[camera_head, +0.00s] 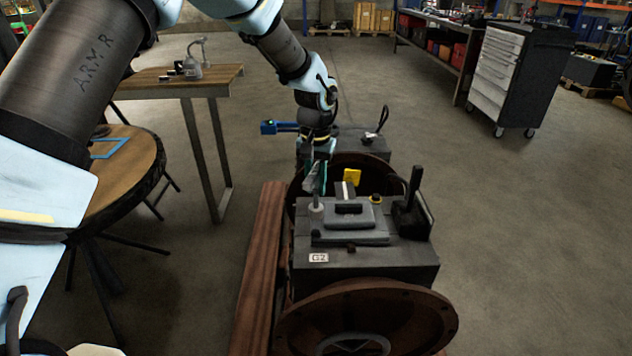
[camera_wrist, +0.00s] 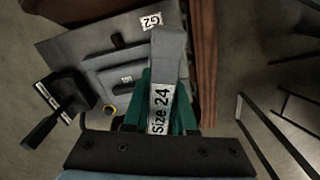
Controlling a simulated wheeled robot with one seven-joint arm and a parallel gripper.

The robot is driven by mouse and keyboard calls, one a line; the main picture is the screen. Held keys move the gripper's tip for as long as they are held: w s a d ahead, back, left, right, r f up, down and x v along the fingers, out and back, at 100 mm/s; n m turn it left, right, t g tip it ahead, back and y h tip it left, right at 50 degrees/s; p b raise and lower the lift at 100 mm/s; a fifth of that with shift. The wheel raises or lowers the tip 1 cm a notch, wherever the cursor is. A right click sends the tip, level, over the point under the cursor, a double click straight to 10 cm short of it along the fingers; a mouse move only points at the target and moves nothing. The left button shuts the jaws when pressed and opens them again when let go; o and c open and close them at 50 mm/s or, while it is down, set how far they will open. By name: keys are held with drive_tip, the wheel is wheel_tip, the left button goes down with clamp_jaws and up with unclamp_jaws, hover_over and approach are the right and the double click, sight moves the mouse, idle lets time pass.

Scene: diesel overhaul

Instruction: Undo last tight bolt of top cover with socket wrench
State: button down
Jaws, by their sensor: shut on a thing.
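My gripper (camera_head: 318,172) is above the back left part of a dark grey engine block marked G2 (camera_head: 400,255). Its green fingers (camera_wrist: 163,88) are shut on a grey socket wrench labelled "Size 24" (camera_wrist: 168,50). In the head view the wrench points down at the left back corner of the raised top cover (camera_head: 340,237), by a pale round piece (camera_head: 316,206). Whether the socket sits on a bolt is hidden. One bolt with a yellow ring (camera_head: 376,199) is at the cover's back right.
A black upright lever (camera_head: 413,200) stands on the block's right. A yellow piece (camera_head: 351,176) is behind the cover. A brown wooden beam (camera_head: 262,260) runs along the left. A wooden table (camera_head: 175,82) and a round stool (camera_head: 135,155) stand left.

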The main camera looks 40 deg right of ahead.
sight(315, 207)
drive_tip(key=m+p, duration=0.1)
drive_tip(key=m, duration=0.3)
drive_tip(key=shift+f, duration=0.1)
drive_tip(key=m+p, duration=0.1)
drive_tip(key=m, duration=0.2)
drive_tip(key=shift+f, duration=0.2)
drive_tip(key=m+p, duration=0.1)
drive_tip(key=m, duration=0.2)
drive_tip(key=f+m+p, duration=0.1)
drive_tip(key=m, duration=0.2)
wheel_tip(315, 207, down, 2)
drive_tip(key=shift+f+m+b, duration=0.25)
drive_tip(key=shift+m+b, duration=0.3)
drive_tip(key=shift+m, duration=0.15)
drive_tip(key=shift+f, duration=0.5)
drive_tip(key=shift+w, duration=0.1)
